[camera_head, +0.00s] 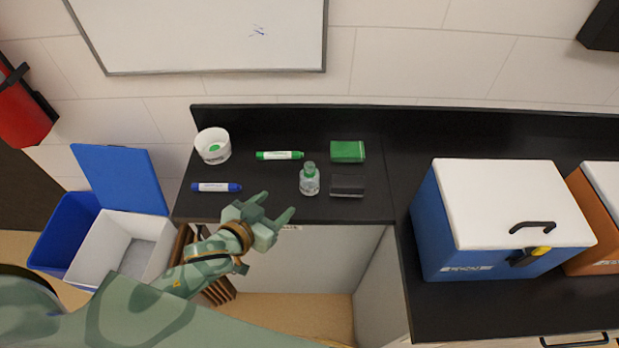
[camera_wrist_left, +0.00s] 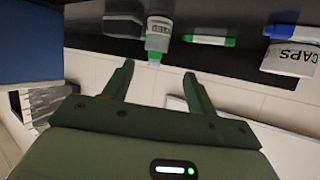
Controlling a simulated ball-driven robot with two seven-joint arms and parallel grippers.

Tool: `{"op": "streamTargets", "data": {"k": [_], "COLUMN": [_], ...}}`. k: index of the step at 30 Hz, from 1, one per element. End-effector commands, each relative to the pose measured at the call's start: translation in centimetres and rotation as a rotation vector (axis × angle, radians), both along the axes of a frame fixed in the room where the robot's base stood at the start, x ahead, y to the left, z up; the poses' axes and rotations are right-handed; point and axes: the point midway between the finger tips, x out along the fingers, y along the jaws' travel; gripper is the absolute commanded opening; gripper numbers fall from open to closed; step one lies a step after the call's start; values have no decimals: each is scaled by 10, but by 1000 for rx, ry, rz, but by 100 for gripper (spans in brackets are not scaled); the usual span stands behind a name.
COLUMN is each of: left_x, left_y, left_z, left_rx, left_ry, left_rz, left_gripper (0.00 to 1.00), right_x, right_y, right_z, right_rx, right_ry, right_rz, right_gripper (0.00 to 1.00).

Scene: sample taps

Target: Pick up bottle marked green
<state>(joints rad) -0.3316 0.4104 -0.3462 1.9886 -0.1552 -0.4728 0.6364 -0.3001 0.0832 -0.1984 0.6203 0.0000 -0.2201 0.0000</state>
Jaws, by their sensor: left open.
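The bottle marked green (camera_head: 309,181) is a small clear bottle with a green cap and a pale label. It stands upright on the black counter near the front edge. It also shows in the left wrist view (camera_wrist_left: 158,35), beyond the fingertips and roughly centred between them. My left gripper (camera_head: 277,204) is open and empty, to the front left of the bottle at the counter's edge. Its two fingers (camera_wrist_left: 158,70) point toward the bottle, with a gap to it. My right gripper is in neither view.
A green marker (camera_head: 279,155), a blue marker (camera_head: 216,187), a white caps pot (camera_head: 213,146), a green block (camera_head: 347,151) and a dark block (camera_head: 347,186) lie around the bottle. A blue cooler (camera_head: 440,225) stands right. An open blue bin (camera_head: 60,230) is left.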

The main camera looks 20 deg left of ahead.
Motion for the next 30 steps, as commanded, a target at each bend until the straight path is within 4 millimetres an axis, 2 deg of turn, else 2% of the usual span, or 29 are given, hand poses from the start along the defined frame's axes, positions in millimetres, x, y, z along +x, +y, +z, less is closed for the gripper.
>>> {"op": "streamTargets", "data": {"k": [5, 12, 15, 23, 30], "left_x": [18, 71, 87, 109, 141], "left_y": [-8, -23, -28, -33, -42], "left_z": [-8, -31, -39, -48, -65], "left_rx": [-53, -50, -51, -49, -48], "left_ry": [-13, -13, -11, -11, -11], "left_rz": [-14, -14, -14, -14, -15], "left_gripper": [57, 57, 57, 57, 57], "right_x": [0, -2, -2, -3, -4], "right_y": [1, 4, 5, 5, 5], "right_z": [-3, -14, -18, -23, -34], "right_rx": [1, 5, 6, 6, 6], "right_ry": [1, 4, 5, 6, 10], "right_rz": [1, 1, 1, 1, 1], "right_gripper": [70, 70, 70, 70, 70]}}
